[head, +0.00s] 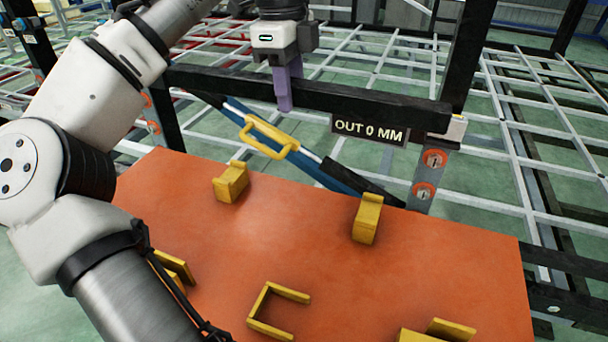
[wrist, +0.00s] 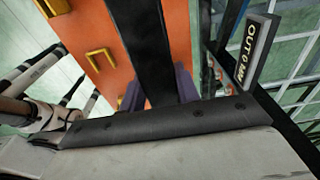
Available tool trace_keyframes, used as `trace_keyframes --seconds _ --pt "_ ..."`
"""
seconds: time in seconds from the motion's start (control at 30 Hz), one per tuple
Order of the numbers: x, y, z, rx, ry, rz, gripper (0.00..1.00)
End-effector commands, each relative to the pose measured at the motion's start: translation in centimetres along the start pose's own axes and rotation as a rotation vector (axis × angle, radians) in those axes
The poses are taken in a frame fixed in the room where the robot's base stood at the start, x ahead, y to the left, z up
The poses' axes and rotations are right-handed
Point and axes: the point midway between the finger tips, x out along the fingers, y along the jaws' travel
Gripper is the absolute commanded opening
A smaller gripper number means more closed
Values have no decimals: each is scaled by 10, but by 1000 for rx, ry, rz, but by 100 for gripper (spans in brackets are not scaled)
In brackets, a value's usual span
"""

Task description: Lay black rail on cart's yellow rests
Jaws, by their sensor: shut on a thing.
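The black rail (head: 375,102) runs level across the head view, beyond the cart's far edge and above its top. My gripper (head: 284,90) comes down on it from above, its purple fingers shut around the rail near its middle. In the wrist view the rail (wrist: 145,35) passes between the purple fingers (wrist: 160,92). The rail's right end meets a bracketed post; I cannot tell whether they touch. The cart's orange top (head: 310,240) is below and nearer. Yellow rests stand on it, including far-left (head: 231,183) and far-right (head: 367,219) ones; no rail lies in them.
A sign reading "OUT 0 MM" (head: 369,130) hangs by the rail's right part. A metal bracket (head: 432,175) with orange-ringed bolts is below the rail's right end. A blue bar with a yellow handle (head: 268,138) slants behind the cart. Chassis lattice (head: 520,150) fills the background.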

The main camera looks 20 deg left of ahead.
Motion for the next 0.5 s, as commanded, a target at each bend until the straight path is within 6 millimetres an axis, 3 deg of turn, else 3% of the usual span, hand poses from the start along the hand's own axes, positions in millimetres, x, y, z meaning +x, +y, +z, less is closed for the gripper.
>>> trace_keyframes --seconds 0.17,0.5 --pt "8 0 1 1 1 -1 0" --pt "85 0 6 3 5 0 0"
